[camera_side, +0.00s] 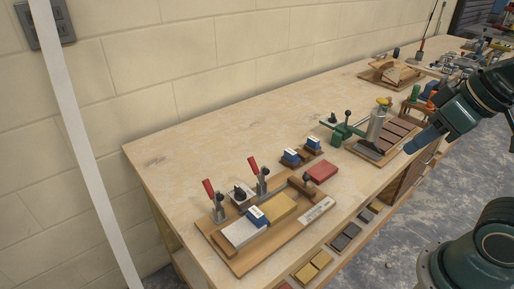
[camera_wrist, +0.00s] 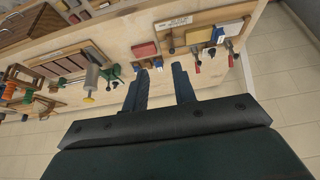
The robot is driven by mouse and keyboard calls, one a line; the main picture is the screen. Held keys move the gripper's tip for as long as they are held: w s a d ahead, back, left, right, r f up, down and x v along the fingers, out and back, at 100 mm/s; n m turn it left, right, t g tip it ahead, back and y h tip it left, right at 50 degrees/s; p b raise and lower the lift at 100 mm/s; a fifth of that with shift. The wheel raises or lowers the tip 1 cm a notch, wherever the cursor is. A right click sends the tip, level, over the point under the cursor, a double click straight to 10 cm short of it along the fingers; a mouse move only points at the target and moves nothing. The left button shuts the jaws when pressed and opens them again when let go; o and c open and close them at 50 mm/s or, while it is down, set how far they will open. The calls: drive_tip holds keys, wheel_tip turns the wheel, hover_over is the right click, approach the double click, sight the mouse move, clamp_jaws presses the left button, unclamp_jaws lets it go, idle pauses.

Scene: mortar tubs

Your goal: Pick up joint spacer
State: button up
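I cannot tell for certain which part is the joint spacer. Two small blue-and-white blocks (camera_side: 291,157) sit on a dark wooden stand near the middle of the bench. A similar blue-and-white block (camera_side: 256,216) sits between a pale grey slab (camera_side: 243,232) and a yellow slab (camera_side: 279,207) on a wooden fixture board (camera_side: 240,268). My gripper (camera_side: 410,147) is in the air at the right, near the bench's front edge and apart from these blocks. In the wrist view my gripper (camera_wrist: 162,72) has its two fingers apart with nothing held between them.
A red slab (camera_side: 322,171) lies beside the stand. Red-handled clamps (camera_side: 212,199) rise from the fixture board. A green fixture with a grey cylinder (camera_side: 376,127) stands farther right. Slabs lie on a lower shelf (camera_side: 328,254). The bench's left rear is clear.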

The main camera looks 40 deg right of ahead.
drive_tip(key=o, duration=0.8)
drive_tip(key=shift+c, duration=0.2)
drive_tip(key=w+a+m+g, duration=0.2)
drive_tip(key=w+a+m, duration=0.25)
drive_tip(key=w, duration=0.25)
drive_tip(key=w+a+m+g, duration=0.1)
drive_tip(key=w+a+m, duration=0.3)
drive_tip(key=w+m, duration=0.25)
drive_tip(key=w+a+f+m+g, duration=0.2)
drive_tip(key=w+a+f+m, duration=0.5)
drive_tip(key=w+a+f, duration=0.1)
drive_tip(key=a+f, duration=0.1)
drive_tip(key=a, duration=0.1)
drive_tip(key=shift+a+g, duration=0.3)
drive_tip(key=shift+a, duration=0.1)
drive_tip(key=shift+f, duration=0.1)
